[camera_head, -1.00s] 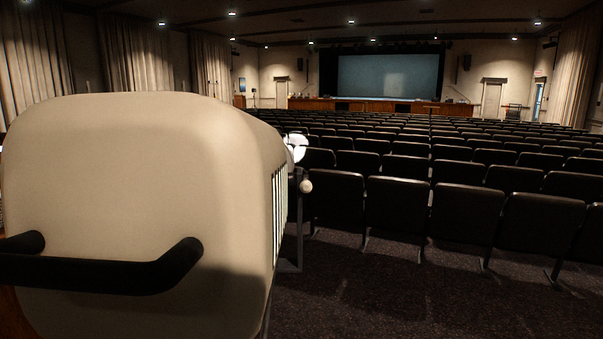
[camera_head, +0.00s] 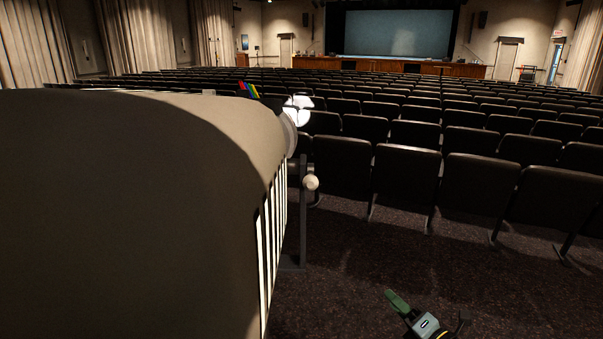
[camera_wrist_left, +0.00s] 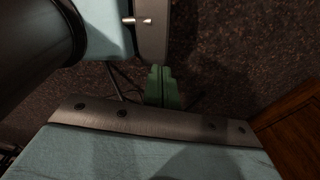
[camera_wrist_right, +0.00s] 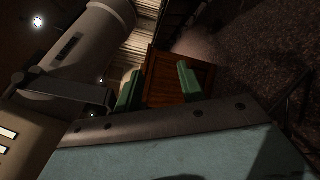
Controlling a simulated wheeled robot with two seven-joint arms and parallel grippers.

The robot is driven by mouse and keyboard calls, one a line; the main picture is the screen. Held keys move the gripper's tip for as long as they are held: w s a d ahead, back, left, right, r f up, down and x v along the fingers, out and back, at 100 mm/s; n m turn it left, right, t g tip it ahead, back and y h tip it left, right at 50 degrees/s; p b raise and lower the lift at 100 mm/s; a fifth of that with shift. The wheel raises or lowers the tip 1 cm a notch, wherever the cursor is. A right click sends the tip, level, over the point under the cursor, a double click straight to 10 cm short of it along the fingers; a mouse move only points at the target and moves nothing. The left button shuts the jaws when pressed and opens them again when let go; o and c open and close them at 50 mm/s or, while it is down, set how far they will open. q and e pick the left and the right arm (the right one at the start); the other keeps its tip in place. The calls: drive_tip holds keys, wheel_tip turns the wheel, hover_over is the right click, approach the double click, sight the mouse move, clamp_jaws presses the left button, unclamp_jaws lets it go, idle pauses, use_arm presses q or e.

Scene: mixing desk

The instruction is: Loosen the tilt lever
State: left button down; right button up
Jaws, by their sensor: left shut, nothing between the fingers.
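A pale round knob (camera_head: 311,182) sits on a dark upright post beside the beige slatted housing (camera_head: 130,210) in the head view. It may belong to the tilt lever, but I cannot tell. My right gripper (camera_head: 398,303) shows at the bottom of the head view, to the right of the knob and apart from it. In the right wrist view its green fingers (camera_wrist_right: 159,86) are spread, with nothing seen between them. My left gripper (camera_wrist_left: 163,87) has its green fingers together and empty in the left wrist view. It is not seen in the head view.
Rows of dark seats (camera_head: 406,178) fill the hall, with open carpet (camera_head: 350,270) in front of them. The housing blocks the left of the head view. A wooden box or panel (camera_wrist_right: 175,78) lies beyond the right fingers. A large grey cylinder (camera_wrist_right: 85,48) is nearby.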

drive_tip(key=w+a+r+n+g+y, duration=0.1)
drive_tip(key=a+r+n+y, duration=0.25)
drive_tip(key=r+n, duration=0.75)
drive_tip(key=n+g+y+p, duration=0.2)
drive_tip(key=n+g+y, duration=0.3)
drive_tip(key=n, duration=0.9)
approach(301, 180)
drive_tip(key=w+d+f+g, duration=0.1)
drive_tip(key=w+d+f, duration=0.1)
drive_tip(key=d, duration=0.3)
drive_tip(key=s+a+r+n+g+h, duration=0.2)
drive_tip(key=s+r+n+h, duration=0.25)
drive_tip(key=r+n, duration=0.55)
drive_tip(key=shift+n+y, duration=0.4)
drive_tip(key=shift+n, duration=0.5)
drive_tip(key=p+x, duration=0.1)
drive_tip(key=x, duration=0.3)
drive_tip(key=f+p+x, duration=0.1)
drive_tip(key=x, duration=0.3)
drive_tip(key=f+p+x, duration=0.1)
drive_tip(key=p+x, duration=0.1)
drive_tip(key=x, duration=0.2)
drive_tip(key=shift+s, duration=0.35)
drive_tip(key=shift+w+a+f, duration=0.15)
drive_tip(key=shift+w+a, duration=0.05)
drive_tip(key=shift+a, duration=0.3)
use_arm(q)
wheel_tip(301, 180, up, 7)
drive_tip(key=shift+w+f, duration=0.2)
drive_tip(key=shift+w, duration=0.2)
